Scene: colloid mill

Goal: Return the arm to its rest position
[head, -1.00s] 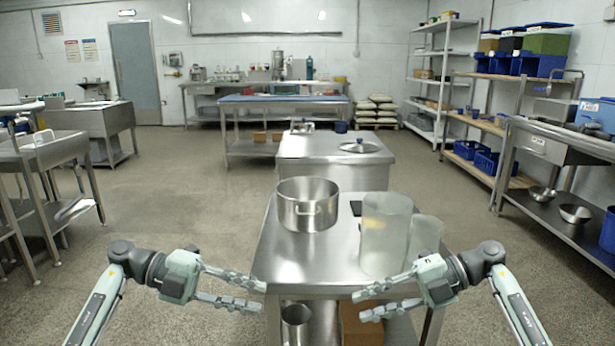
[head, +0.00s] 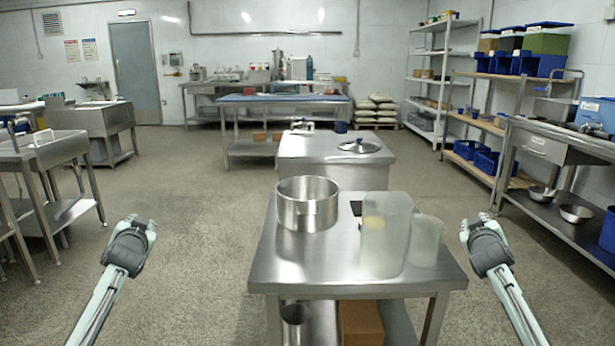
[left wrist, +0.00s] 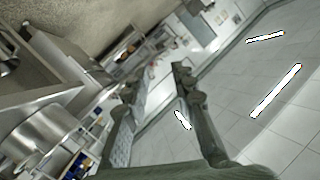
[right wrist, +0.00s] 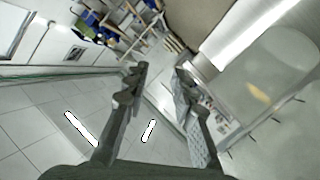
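My left arm (head: 108,280) stands in the lower left of the head view, folded to the left of the steel table and clear of it. My right arm (head: 500,275) mirrors it to the right of the table. In the right wrist view my right gripper (right wrist: 160,76) is likewise open and empty. Neither arm touches anything.
The steel table (head: 325,265) carries a steel pot (head: 307,210), a tall translucent container (head: 385,245) and a smaller translucent one (head: 425,242). A cardboard box (head: 361,322) sits on its lower shelf. A pot lid (head: 359,147) lies on the counter behind. Floor on the left is free.

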